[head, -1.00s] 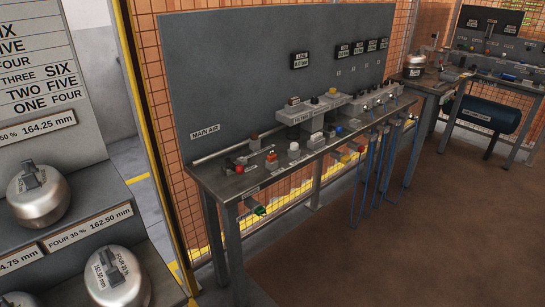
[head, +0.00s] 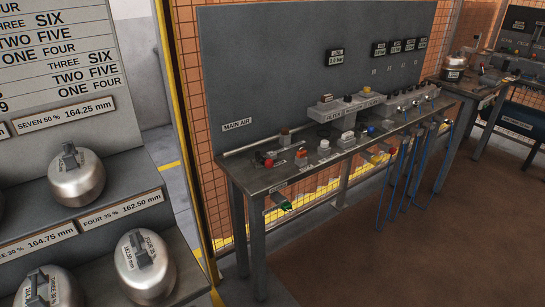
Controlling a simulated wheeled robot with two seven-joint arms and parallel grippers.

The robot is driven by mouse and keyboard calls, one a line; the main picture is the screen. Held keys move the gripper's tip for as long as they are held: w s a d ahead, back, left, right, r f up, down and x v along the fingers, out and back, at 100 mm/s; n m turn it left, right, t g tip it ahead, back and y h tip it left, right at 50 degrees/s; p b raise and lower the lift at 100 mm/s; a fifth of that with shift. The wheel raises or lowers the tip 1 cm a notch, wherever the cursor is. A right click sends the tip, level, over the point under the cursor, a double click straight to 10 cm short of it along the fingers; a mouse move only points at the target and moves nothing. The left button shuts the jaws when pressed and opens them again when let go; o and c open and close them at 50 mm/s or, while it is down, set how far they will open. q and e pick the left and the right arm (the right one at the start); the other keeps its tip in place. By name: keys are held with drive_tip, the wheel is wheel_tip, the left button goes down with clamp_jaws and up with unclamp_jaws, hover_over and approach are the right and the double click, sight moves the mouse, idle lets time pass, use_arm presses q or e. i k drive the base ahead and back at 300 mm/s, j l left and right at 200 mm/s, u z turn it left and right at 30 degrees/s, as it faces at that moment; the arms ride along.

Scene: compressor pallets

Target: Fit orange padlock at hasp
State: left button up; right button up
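A small orange object (head: 301,158), which looks like the padlock, is on the top of the grey bench (head: 262,182) near its left end. It is too small to tell whether its shackle is open or shut. Just left of it is a red knob (head: 268,163) beside the "MAIN AIR" label (head: 237,125) side of the bench. I cannot make out the hasp clearly among these small fittings. Neither of my grippers is in view.
Silver round vessels (head: 77,180) with grey handles sit on stepped grey shelves at the left. A yellow post (head: 178,130) separates them from the bench. Blue hoses (head: 397,180) hang from the bench's right part. Brown floor (head: 370,260) in front is clear.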

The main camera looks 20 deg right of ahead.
sight(301, 153)
drive_tip(key=u, duration=0.4)
drive_tip(key=l+u, duration=1)
drive_tip(key=k+l, duration=0.1)
drive_tip(key=l, duration=0.35)
drive_tip(key=l+u, duration=0.15)
drive_tip(key=l, duration=0.3)
drive_tip(key=k+l, duration=0.2)
drive_tip(key=l, duration=0.25)
drive_tip(key=k+l+u, duration=0.1)
drive_tip(key=l, duration=0.35)
drive_tip(key=k+l, duration=0.1)
drive_tip(key=l, duration=0.3)
drive_tip(key=l+u, duration=0.05)
